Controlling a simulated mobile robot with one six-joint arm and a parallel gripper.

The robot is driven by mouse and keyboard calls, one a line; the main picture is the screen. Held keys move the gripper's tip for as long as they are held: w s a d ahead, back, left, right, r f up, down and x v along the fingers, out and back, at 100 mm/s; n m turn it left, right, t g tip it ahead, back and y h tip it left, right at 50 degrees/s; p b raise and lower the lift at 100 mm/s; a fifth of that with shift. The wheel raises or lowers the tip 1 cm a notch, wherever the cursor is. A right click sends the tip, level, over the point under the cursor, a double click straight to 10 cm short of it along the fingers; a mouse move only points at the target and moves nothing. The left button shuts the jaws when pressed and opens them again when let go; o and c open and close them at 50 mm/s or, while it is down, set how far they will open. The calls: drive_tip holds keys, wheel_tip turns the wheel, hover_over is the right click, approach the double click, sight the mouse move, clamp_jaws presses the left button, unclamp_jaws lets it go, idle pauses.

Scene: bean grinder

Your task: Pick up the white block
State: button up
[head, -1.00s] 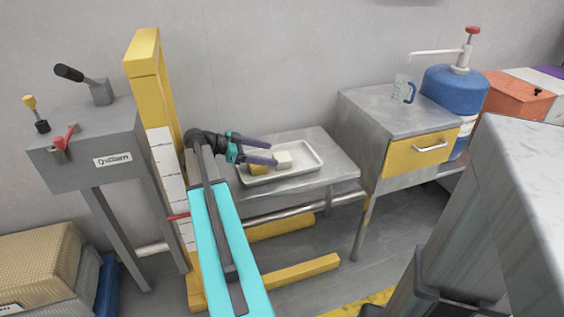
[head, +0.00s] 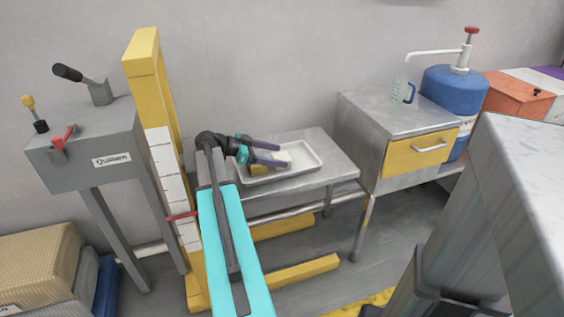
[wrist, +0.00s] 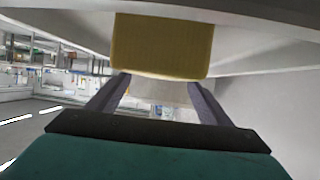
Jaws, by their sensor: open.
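The white block (head: 286,156) is at the white tray (head: 312,162) on the low metal table. My gripper (head: 282,155) is open, reaching in from the left. In the head view, its fingers partly cover the white block. In the wrist view, the white block (wrist: 160,92) shows between the two fingers of my gripper (wrist: 159,80), beyond the yellow block, with a gap to each finger. The yellow block (wrist: 163,46) is close to the camera and hides part of it. In the head view, the yellow block (head: 260,171) is mostly hidden below the fingers.
A steel cabinet with a yellow drawer (head: 400,155) stands right of the table (head: 338,170), with a glass mug (head: 403,90) on top. A yellow column (head: 155,110) and a grey machine (head: 85,135) stand to the left. The tray's right part is clear.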

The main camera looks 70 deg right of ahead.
sight(285, 156)
drive_tip(key=shift+x, duration=1.8)
drive_tip(key=shift+c, duration=0.2)
drive_tip(key=shift+r, duration=0.1)
drive_tip(key=c, duration=1.2)
drive_tip(key=shift+r, duration=0.1)
drive_tip(key=shift+r+p, duration=0.5)
drive_tip(key=shift+r, duration=4.4)
